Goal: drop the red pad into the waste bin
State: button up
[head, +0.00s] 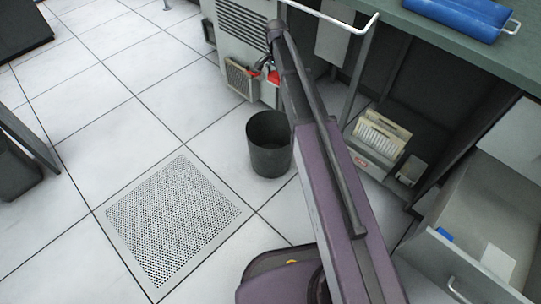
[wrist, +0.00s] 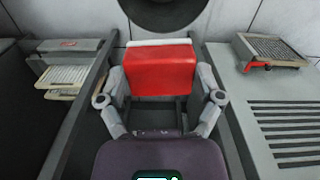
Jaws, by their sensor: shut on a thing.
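The red pad (wrist: 160,70) is a red block with a pale far edge, held between the two grey fingers of my gripper (wrist: 161,82) in the wrist view. In the head view my gripper (head: 263,70) is beside the grey cabinet, with red of the pad (head: 273,77) showing around the fingers. The waste bin (head: 268,143) is a dark round open bin on the floor, nearer than my gripper in the head view. Part of its dark rim shows at the top of the wrist view (wrist: 165,17). The part of the bin's right side is close to my arm.
A grey louvred cabinet (head: 243,28) with a small grilled box (head: 240,80) stands behind the bin. A bench (head: 440,30) with a white rail is at right, with a card tray (head: 380,135) below and an open drawer (head: 470,245).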

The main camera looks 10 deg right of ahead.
notch_tip(320, 180, down, 17)
jog(key=n+b, duration=0.1)
jog(key=b, duration=1.4)
jog(key=shift+a+r, duration=0.15)
jog(key=shift+a, duration=0.05)
jog(key=shift+b, duration=0.35)
jog(key=shift+f+b, duration=2.85)
jog(key=shift+f, duration=0.15)
jog(key=o, duration=0.8)
jog(key=shift+c, duration=0.2)
